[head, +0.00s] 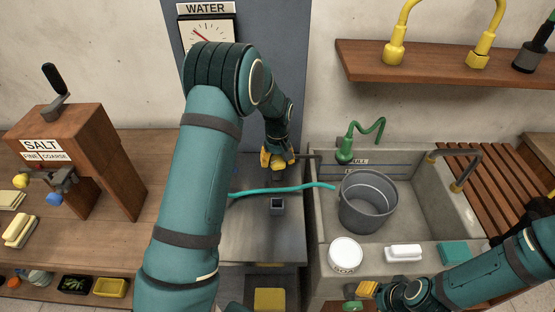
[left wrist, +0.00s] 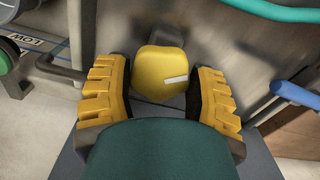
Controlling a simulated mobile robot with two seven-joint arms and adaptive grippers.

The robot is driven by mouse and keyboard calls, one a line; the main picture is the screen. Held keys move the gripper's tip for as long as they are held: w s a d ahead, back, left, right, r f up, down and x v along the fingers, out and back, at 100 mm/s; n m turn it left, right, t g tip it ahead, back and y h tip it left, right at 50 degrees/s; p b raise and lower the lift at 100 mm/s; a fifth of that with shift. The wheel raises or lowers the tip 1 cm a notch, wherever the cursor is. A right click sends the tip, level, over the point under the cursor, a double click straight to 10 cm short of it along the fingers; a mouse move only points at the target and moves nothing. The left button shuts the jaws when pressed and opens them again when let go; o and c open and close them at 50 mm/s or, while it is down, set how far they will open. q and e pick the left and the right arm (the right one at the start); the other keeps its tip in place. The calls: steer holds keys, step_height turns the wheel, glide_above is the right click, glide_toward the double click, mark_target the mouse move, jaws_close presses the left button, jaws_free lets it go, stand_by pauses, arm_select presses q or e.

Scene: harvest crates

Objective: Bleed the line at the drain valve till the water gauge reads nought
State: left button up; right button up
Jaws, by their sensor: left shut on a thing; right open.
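The water gauge (head: 191,42) hangs on the grey panel under a WATER sign; its red needle points up and left, my left arm covers its lower right, and I cannot read the value. My left gripper (head: 277,160) is at the panel's lower part. In the left wrist view, a yellow knob (left wrist: 163,72) with a white mark sits between the fingers, and the gripper is shut on it. Which valve it belongs to is not labelled in view. My right gripper (head: 367,291) is open and empty near the sink's front edge.
A white tub (head: 345,254) and white block (head: 403,252) stand on the sink's front ledge. A blue-ended lever (left wrist: 296,96) is right of the knob. A salt dispenser (head: 84,139) stands left.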

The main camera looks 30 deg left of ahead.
mark_target(277, 160)
stand_by(0.4)
arm_select(q)
steer(key=o, duration=1.2)
steer(key=shift+o, duration=0.2)
steer(key=shift+r, duration=0.15)
step_height(277, 160, up, 12)
